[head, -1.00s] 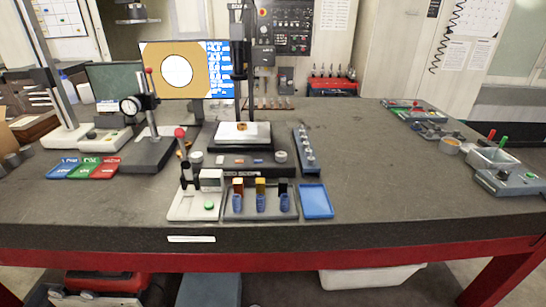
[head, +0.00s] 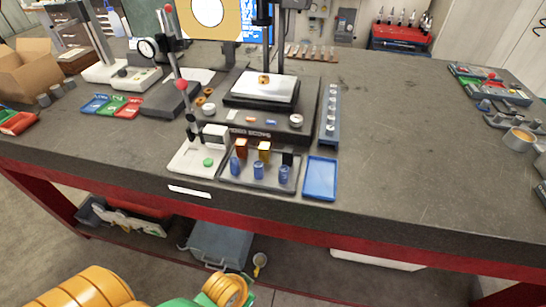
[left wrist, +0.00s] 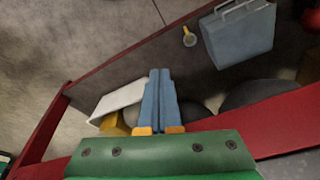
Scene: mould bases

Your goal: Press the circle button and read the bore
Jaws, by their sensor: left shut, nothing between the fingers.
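The monitor (head: 212,14) at the back shows a tan ring with a white round bore and a blue panel at its right edge; its top is cut off. In front of it, a measuring stand (head: 258,110) carries a stage plate (head: 262,92) with a small bronze bushing (head: 264,79) on it. My left gripper (left wrist: 160,72) is shut and empty in the left wrist view, below the bench edge and away from the stand. My right gripper is not in view.
A station with a green button (head: 208,162), a tray with blue plugs (head: 258,170) and an empty blue tray (head: 320,178) line the bench front. The red bench edge (head: 300,232) lies between my arm and the benchtop. The right-middle benchtop is clear.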

